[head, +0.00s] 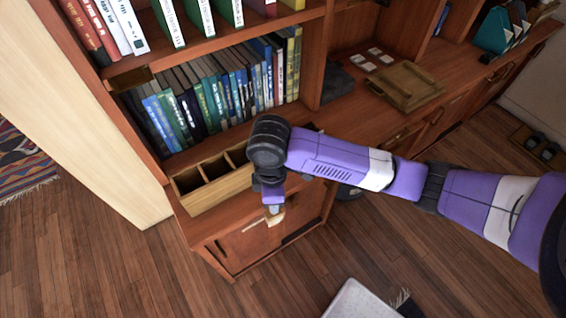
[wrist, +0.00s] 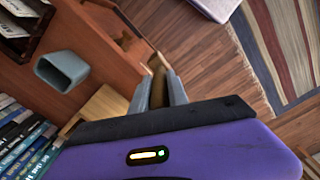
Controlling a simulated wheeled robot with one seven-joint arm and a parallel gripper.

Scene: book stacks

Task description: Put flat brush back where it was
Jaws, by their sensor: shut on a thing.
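My gripper (head: 272,200) is in front of the bookcase's lower ledge, pointing down. It is shut on the flat brush (head: 275,216), whose light tan end shows below the fingers. In the wrist view the two grey fingers (wrist: 161,90) close on a brown piece of the brush (wrist: 157,84). The rest of the brush is hidden by the fingers and the wrist. A wooden box with open compartments (head: 215,197) stands on the ledge to the left of my gripper. My arm covers its right end.
Rows of books (head: 215,100) stand behind the box. A grey-blue open cup (wrist: 62,70) shows in the wrist view. A wooden tray (head: 404,86) lies on the counter to the right. A pale object (head: 360,302) is at the bottom. The wood floor (head: 110,270) at left is clear.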

